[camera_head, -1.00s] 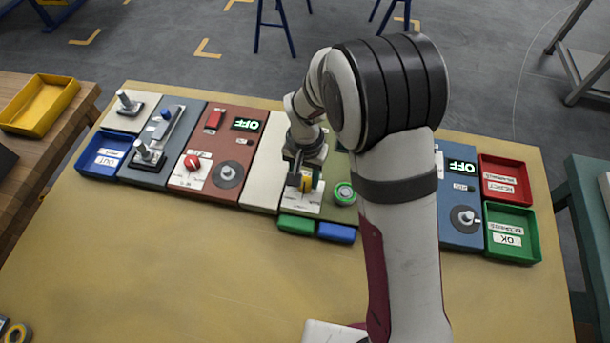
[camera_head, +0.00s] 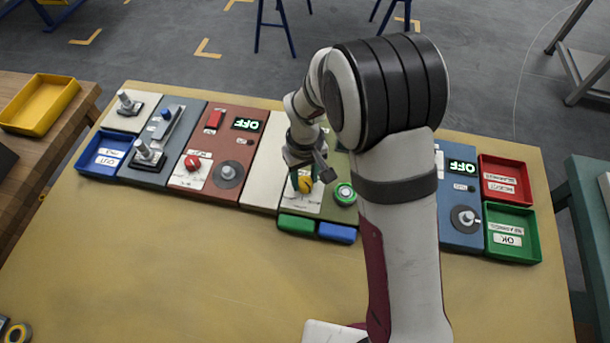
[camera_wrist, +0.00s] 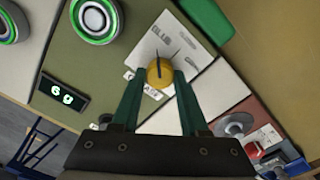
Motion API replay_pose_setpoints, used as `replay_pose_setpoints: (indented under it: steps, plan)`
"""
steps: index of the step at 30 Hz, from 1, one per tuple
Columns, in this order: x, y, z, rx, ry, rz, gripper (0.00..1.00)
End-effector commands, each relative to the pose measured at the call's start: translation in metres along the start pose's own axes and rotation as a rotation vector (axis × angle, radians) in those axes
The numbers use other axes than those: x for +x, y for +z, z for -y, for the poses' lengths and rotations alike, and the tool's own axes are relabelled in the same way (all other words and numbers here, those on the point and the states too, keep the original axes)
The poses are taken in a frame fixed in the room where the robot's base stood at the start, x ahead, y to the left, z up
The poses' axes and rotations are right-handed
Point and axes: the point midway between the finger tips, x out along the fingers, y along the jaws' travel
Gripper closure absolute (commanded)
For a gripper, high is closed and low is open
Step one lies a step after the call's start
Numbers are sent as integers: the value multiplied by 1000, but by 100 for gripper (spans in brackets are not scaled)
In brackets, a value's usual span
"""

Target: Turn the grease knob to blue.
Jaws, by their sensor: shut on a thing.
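The knob (camera_head: 305,184) is yellow and round and stands on a white labelled plate (camera_head: 302,205) on the green panel. In the wrist view the yellow knob (camera_wrist: 160,73) sits between the green fingertips, with a dark pointer line across it and the white plate (camera_wrist: 150,45) beyond. The print on the plate is too small to read. My gripper (camera_head: 303,183) reaches down from above and is shut on the knob; in the wrist view my gripper (camera_wrist: 160,78) has a finger on each side of it.
A round green-ringed button (camera_head: 344,194) is right of the knob. A green tray (camera_head: 296,224) and a blue tray (camera_head: 336,232) lie in front. A lit display (camera_wrist: 60,94) shows in the wrist view. The red-brown panel (camera_head: 230,150) stands left; the front table is clear.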

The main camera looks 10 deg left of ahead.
Motion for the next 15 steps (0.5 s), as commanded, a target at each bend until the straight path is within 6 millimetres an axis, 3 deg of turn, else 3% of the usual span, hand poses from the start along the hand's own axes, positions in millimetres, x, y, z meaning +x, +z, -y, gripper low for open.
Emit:
replay_pose_setpoints:
  steps: [15]
  plan:
    - [0,1,0,-61,-1,3,100]
